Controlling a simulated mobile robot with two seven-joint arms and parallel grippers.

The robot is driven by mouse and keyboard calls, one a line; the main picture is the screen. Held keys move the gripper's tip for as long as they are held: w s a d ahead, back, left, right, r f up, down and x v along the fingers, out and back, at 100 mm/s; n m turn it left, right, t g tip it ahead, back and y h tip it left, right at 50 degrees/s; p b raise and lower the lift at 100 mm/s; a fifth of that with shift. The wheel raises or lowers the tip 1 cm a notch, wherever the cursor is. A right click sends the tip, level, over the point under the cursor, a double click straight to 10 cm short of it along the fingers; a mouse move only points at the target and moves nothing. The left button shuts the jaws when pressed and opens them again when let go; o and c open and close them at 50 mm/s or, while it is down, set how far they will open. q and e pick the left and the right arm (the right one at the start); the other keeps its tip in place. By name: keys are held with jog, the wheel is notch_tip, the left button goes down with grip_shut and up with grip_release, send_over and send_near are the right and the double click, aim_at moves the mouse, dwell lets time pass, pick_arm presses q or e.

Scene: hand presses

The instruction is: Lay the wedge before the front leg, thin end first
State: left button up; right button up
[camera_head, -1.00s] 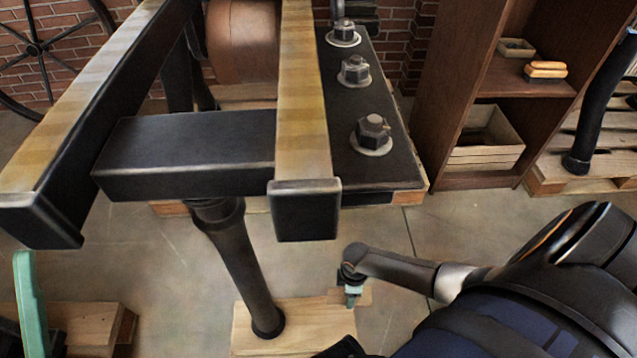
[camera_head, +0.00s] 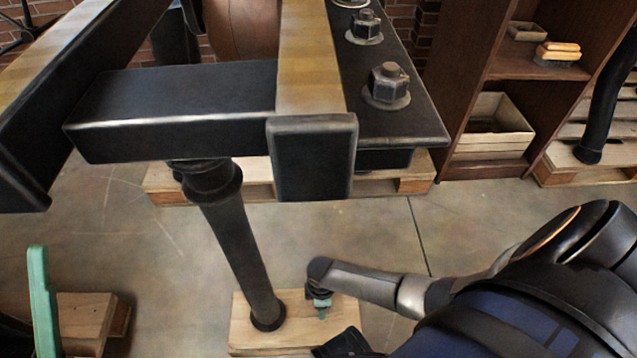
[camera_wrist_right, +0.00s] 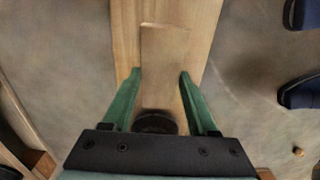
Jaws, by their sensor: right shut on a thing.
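The black front leg (camera_head: 235,248) stands with its round foot on a pale wooden board (camera_head: 255,338); the foot also shows in the right wrist view (camera_wrist_right: 155,122). My right gripper (camera_head: 320,308) is low over the board, just right of the foot. In the right wrist view its green fingers (camera_wrist_right: 160,78) are shut on the wooden wedge (camera_wrist_right: 164,58). The wedge lies along the board, its near end close to the foot; I cannot tell whether they touch or which end is thin. A green finger of my left gripper (camera_head: 42,300) shows at lower left; its jaw opening is hidden.
The black press frame (camera_head: 180,105) with large bolts (camera_head: 388,83) overhangs the leg. A wooden pallet (camera_head: 415,172) lies behind it. A brown shelf (camera_head: 465,95) with a wooden crate stands at right. Bare floor is right of the board.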

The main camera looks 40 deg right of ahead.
jog(key=shift+a+f, duration=0.2)
jog(key=shift+f, duration=0.15)
jog(key=f+b, duration=0.3)
jog(key=shift+w+a+f, duration=0.15)
jog(key=shift+a+f, duration=0.05)
jog(key=shift+r, duration=0.1)
jog(key=o, duration=1.4)
jog(key=shift+c, duration=0.2)
notch_tip(320, 180, up, 12)
jog(key=p, duration=0.8)
